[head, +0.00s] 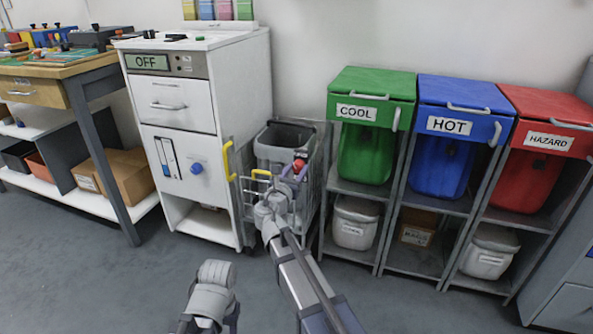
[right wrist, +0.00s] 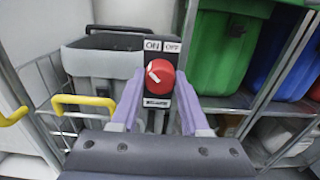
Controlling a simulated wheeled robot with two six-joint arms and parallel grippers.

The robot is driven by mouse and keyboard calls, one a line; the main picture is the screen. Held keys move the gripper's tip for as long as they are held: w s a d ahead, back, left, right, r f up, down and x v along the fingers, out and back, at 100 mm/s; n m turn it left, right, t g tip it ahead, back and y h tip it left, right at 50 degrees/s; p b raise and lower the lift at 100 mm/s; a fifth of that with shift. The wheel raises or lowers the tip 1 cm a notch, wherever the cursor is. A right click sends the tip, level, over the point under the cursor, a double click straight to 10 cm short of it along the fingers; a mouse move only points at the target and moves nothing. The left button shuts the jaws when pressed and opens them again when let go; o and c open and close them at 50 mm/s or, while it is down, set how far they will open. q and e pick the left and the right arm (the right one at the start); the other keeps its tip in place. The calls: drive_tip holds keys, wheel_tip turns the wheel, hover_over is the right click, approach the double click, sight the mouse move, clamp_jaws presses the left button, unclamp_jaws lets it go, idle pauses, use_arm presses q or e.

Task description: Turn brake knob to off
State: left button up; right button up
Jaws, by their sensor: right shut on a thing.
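The red brake knob (right wrist: 161,76) sits on a dark plate, with an ON label (right wrist: 153,45) at upper left and an OFF label (right wrist: 172,46) at upper right. Its white mark is on the left side of its face, toward the ON side. My right gripper (right wrist: 160,100) has its purple fingers on either side of the knob and is shut on it. In the head view the knob (head: 299,164) shows small at the end of my right gripper (head: 294,172), at the wire cart (head: 310,200). My left arm shows at the bottom, but its gripper does not.
A grey bin (head: 280,140) stands in the cart, which has a yellow handle (head: 257,172). A white cabinet (head: 200,190) stands left of it. At right are the green COOL (head: 375,80), blue HOT (head: 465,92) and red HAZARD (head: 545,105) bins. The floor in front is clear.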

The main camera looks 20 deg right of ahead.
clamp_jaws()
drive_tip(key=m, duration=0.8)
drive_tip(key=shift+m, duration=0.4)
drive_tip(key=m, duration=0.9)
idle(0.3)
drive_tip(key=o, duration=1.2)
unclamp_jaws()
drive_tip(key=shift+c, duration=0.2)
drive_tip(key=shift+s, duration=0.15)
